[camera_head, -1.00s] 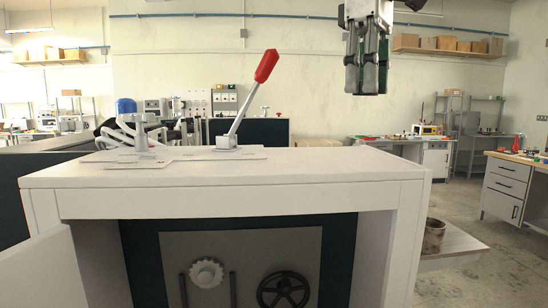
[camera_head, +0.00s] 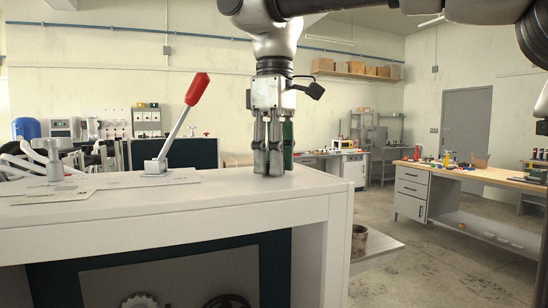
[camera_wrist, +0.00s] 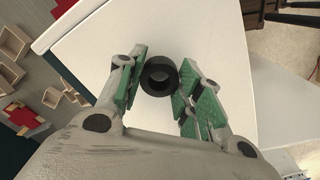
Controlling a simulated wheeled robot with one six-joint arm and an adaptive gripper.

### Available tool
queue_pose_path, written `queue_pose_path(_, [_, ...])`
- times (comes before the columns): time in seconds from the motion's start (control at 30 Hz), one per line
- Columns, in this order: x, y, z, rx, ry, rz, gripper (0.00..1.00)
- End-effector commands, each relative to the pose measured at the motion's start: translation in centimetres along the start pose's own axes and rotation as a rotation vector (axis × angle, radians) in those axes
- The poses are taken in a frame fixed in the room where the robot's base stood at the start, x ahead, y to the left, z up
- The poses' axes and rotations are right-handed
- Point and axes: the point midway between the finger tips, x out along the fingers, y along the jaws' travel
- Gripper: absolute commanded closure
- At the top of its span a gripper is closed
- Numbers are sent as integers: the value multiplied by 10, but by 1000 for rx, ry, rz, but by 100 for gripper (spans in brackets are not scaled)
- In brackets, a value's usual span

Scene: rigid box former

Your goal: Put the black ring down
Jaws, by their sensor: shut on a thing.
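The black ring (camera_wrist: 147,83) shows in the wrist view between the green-padded fingers of my gripper (camera_wrist: 160,88), over the white top. My gripper is shut on it. In the head view my gripper (camera_head: 268,172) points straight down at the right end of the white top (camera_head: 200,198) of the box former. The ring is hidden behind the fingers there. I cannot tell whether the ring touches the surface.
A lever with a red handle (camera_head: 197,89) stands left of my gripper, by a grey clamp (camera_head: 54,165). The top's right edge is close to the fingers. A brown cup (camera_head: 359,240) stands on a lower side shelf (camera_head: 378,247).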

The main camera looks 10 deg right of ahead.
Motion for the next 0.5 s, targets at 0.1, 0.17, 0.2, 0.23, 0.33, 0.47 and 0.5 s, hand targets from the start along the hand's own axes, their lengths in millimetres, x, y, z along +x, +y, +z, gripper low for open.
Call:
queue_pose_path(0.1, [0, 0, 0, 0, 0, 0, 91])
queue_pose_path(0.17, [0, 0, 0, 0, 0, 0, 91])
queue_pose_path(0.2, [0, 0, 0, 0, 0, 0, 91])
queue_pose_path(0.23, [1, 0, 0, 0, 0, 0, 91])
queue_pose_path(0.33, [2, 0, 0, 0, 0, 0, 55])
queue_pose_path(0.47, [2, 0, 0, 0, 0, 0, 43])
queue_pose_path(0.5, [2, 0, 0, 0, 0, 0, 43])
